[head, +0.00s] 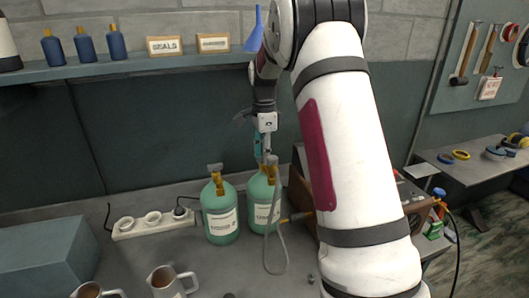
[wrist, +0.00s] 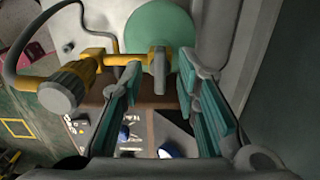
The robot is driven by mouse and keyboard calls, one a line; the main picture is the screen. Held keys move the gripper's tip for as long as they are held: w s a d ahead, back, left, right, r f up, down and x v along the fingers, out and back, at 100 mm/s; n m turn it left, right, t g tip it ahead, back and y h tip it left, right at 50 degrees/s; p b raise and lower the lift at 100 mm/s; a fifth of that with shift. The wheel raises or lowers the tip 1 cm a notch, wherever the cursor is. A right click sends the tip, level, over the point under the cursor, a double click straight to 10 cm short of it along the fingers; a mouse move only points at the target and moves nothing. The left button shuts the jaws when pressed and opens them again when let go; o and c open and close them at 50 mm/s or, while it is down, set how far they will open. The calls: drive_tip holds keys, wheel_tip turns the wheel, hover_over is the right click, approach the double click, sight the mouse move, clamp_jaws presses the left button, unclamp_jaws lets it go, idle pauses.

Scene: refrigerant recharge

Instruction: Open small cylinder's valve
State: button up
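Two green cylinders with yellow valves stand upright on the bench in the head view: a left one (head: 220,222) and a right one (head: 262,212). They look close in size there, so I cannot tell for sure which is the small one. My gripper (head: 264,158) points down just above the right cylinder's valve. In the wrist view my gripper (wrist: 159,82) is open, with a teal-padded finger on each side of a grey valve handle (wrist: 159,58). The green cylinder top (wrist: 160,22) lies behind it. I cannot tell whether the pads touch the handle.
A grey hose (head: 282,245) hangs in front of the right cylinder; in the wrist view a grey knob (wrist: 62,92) sits on its yellow fitting. A power strip (head: 153,224), a grey box (head: 45,258) and mugs (head: 170,282) stand left. A shelf (head: 130,67) runs behind.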

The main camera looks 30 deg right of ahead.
clamp_jaws()
drive_tip(key=shift+n, duration=0.3)
drive_tip(key=n, duration=0.2)
drive_tip(key=shift+n+b, duration=0.4)
drive_tip(key=n, duration=0.4)
drive_tip(key=shift+n, duration=0.3)
drive_tip(key=n, duration=0.3)
drive_tip(key=shift+n, duration=2.2)
